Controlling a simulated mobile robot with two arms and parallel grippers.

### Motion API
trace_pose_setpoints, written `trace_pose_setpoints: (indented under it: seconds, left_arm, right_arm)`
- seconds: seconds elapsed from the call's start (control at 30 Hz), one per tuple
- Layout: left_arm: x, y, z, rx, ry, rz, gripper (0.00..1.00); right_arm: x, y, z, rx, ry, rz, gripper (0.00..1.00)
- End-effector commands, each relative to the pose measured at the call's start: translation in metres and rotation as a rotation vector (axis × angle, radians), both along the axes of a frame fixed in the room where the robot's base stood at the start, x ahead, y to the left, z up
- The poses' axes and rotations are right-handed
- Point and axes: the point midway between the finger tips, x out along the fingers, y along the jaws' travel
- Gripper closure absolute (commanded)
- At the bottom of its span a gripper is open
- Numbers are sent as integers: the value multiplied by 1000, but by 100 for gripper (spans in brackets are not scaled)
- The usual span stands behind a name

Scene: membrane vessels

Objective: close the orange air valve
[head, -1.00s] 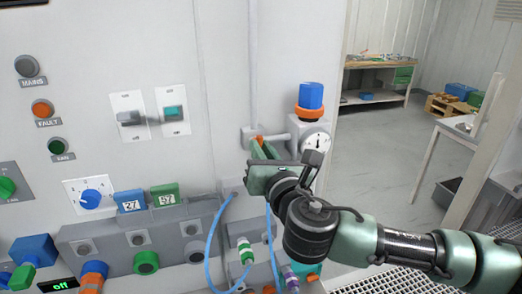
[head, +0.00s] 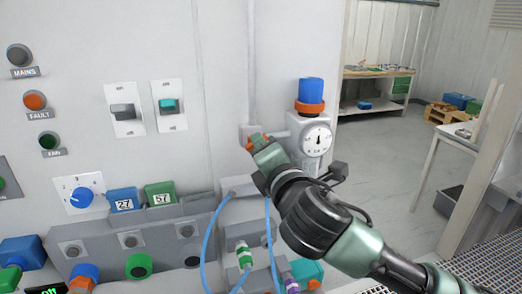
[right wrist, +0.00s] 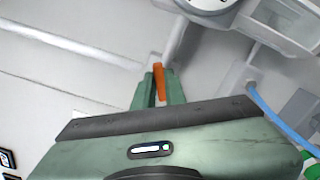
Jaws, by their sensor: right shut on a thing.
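The orange air valve handle (head: 249,147) is on the pipe fitting of the white wall, left of the round pressure gauge (head: 316,139). Only a small part of it shows in the head view, at my fingertips. In the right wrist view the orange handle (right wrist: 159,82) stands between my two green fingers. My right gripper (head: 259,143) is shut on this handle; its fingertips also show in the right wrist view (right wrist: 160,90). The fingers hide part of the handle and its pivot. My left gripper is not in view.
Blue hoses (head: 207,248) hang below. Switches and a selector dial (head: 81,197) are on the panel at left. Open floor lies at right.

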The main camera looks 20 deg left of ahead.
Motion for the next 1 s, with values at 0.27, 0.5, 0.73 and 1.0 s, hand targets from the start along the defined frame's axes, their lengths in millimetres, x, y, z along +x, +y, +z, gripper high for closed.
trace_pose_setpoints:
  seconds: [0.27,0.5,0.73,1.0]
  left_arm:
    - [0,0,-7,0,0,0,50]
    - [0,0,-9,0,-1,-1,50]
    - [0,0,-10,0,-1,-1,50]
    - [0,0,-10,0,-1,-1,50]
  right_arm:
    - [1,-1,-2,206,138,-2,100]
    - [1,-1,-2,338,227,-2,100]
    - [1,-1,-2,411,276,-2,100]
    - [1,-1,-2,439,295,-2,100]
